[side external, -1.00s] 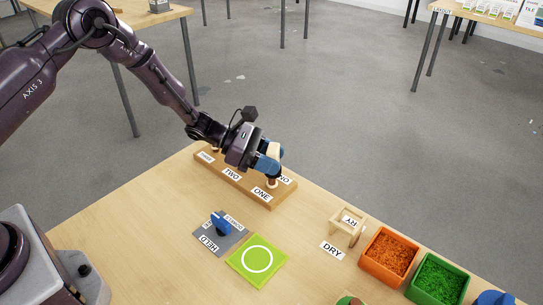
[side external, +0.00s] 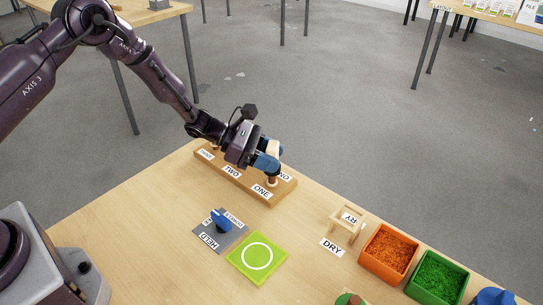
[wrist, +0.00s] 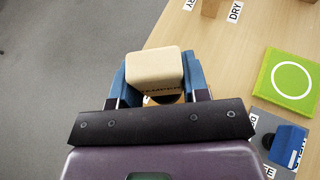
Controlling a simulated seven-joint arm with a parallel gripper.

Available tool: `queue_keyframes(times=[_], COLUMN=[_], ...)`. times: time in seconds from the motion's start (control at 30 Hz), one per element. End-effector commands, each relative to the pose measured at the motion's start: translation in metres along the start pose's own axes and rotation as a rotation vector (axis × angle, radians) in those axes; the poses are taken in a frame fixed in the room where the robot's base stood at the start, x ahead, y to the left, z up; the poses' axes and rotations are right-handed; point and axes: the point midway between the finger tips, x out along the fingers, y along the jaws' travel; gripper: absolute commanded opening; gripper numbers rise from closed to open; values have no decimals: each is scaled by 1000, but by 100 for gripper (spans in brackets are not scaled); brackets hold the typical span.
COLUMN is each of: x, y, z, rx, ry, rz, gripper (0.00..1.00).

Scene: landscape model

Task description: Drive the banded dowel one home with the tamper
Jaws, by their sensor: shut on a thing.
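My gripper (side external: 267,161) is shut on the tamper (wrist: 155,69), a pale wooden block between the blue fingers. The tamper also shows in the side view (side external: 273,151). It is over the end of the wooden board (side external: 222,177) labelled ONE. A dowel (side external: 272,181) stands upright at that end, just under the gripper. I cannot tell whether the tamper touches it, nor see its band clearly. In the wrist view the tamper hides the dowel.
A small wooden stand (side external: 348,225), an orange tray (side external: 388,255) and a green tray (side external: 436,280) are to the right. The left tabletop is clear.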

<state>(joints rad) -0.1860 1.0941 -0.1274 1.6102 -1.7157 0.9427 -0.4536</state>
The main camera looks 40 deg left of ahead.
Motion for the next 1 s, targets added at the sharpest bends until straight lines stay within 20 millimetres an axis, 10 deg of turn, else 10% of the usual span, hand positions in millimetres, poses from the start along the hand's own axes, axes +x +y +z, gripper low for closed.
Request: queue_keyframes(times=[1.0], x=[-15], y=[0], z=[39], rx=[2], ry=[-6], rz=[-1], gripper=[18])
